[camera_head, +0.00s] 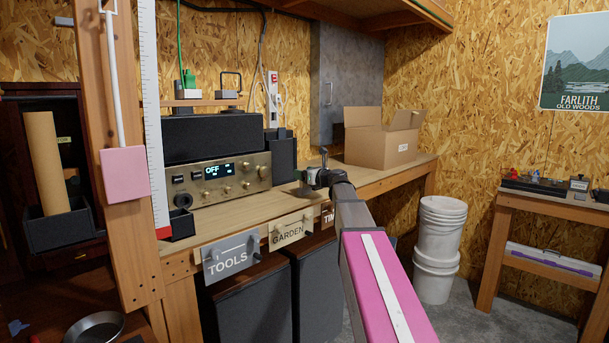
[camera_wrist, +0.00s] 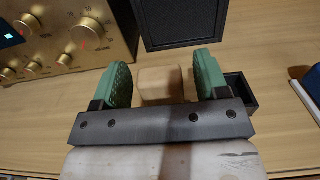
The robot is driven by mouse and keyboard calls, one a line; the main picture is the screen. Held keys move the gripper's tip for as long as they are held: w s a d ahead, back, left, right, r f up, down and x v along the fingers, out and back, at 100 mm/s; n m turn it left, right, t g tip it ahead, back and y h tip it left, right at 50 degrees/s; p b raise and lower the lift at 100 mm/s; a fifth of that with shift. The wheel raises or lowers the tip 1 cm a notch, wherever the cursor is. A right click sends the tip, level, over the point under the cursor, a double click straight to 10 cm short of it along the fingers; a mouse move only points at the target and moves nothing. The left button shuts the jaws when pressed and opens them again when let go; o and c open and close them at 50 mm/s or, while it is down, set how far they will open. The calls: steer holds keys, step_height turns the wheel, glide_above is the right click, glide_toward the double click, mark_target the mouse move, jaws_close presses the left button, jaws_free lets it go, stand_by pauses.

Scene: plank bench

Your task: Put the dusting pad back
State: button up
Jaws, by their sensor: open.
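My gripper (camera_head: 308,184) is over the plank bench (camera_head: 258,207), in front of the brass-faced radio and its dark speaker. In the wrist view its two green finger pads (camera_wrist: 164,78) are apart. A pale tan block (camera_wrist: 160,86) lies on the bench between the pads, with a gap on each side. It may be the dusting pad, but I cannot tell for sure; in the head view my gripper and arm hide it. A small black open-topped box (camera_wrist: 240,93) stands just right of the right finger.
The brass radio (camera_head: 218,182) is left of my gripper; a dark speaker (camera_head: 283,152) stands behind. A cardboard box (camera_head: 376,145) is at the bench's right end. A pink flat-headed tool (camera_head: 124,174) hangs on the left post. Label plates (camera_head: 230,258) hang along the front edge.

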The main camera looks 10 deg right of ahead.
steer(key=v, duration=1.2)
